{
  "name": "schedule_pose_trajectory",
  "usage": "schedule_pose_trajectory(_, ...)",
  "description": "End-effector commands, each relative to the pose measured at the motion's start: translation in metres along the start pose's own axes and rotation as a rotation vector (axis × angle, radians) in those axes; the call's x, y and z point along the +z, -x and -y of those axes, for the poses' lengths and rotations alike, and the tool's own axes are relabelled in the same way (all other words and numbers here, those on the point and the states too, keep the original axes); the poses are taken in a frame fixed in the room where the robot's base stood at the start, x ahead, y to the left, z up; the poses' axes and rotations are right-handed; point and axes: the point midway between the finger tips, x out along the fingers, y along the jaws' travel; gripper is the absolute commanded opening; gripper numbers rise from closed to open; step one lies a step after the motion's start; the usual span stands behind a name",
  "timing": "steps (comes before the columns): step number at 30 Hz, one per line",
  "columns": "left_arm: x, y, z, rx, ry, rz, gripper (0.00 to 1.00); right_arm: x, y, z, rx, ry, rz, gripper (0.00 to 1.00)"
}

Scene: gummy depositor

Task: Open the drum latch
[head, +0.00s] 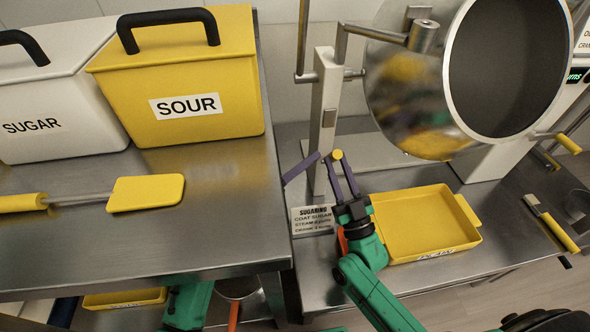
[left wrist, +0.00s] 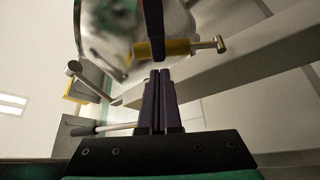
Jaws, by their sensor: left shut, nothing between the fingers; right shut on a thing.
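The yellow latch handle (head: 337,155) shows nearly end-on beside the white post (head: 325,105), below the shiny drum (head: 405,95). My right gripper (head: 340,160) reaches up from below and has its purple fingers closed around the handle. My left gripper (head: 318,156) shows only as purple fingers emerging past the metal table's edge; the table hides the rest. It is shut and empty, its tips just left of the handle. In the left wrist view, the shut fingers (left wrist: 159,75) point at the yellow handle (left wrist: 175,47), with one dark right-gripper finger crossing it.
A yellow tray (head: 478,238) lies under the drum, beside my right arm. A metal table (head: 225,235) with a yellow SOUR bin (head: 190,75), a white SUGAR bin (head: 50,100) and a yellow spatula (head: 145,193) fills the left. Another yellow handle (head: 568,143) projects at the right.

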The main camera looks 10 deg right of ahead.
Motion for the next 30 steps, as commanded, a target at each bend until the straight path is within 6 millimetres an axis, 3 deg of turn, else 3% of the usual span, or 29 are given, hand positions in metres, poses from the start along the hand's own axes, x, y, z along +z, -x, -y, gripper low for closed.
schedule_pose_trajectory(3,0.000,-0.021,0.000,0.001,0.000,0.000,0.00,0.000,0.000,0.000,0.000,0.000,0.001,0.00)
schedule_pose_trajectory(8,0.000,-0.034,0.001,-0.002,0.001,0.000,0.00,0.000,0.000,0.000,0.000,0.000,0.001,0.00)
schedule_pose_trajectory(17,0.001,-0.035,0.001,-0.002,0.001,0.000,0.00,0.000,0.000,0.000,0.000,0.000,0.001,0.00)
schedule_pose_trajectory(28,0.016,-0.029,0.001,-0.001,0.004,0.010,0.00,0.001,-0.001,-0.001,0.001,0.000,0.001,0.00)
schedule_pose_trajectory(29,0.016,-0.029,0.001,-0.002,0.004,0.010,0.00,0.001,-0.001,-0.001,0.001,0.000,0.001,0.32)
schedule_pose_trajectory(30,0.017,-0.029,0.001,-0.002,0.005,0.011,0.00,0.001,-0.001,-0.001,0.001,0.000,0.001,0.47)
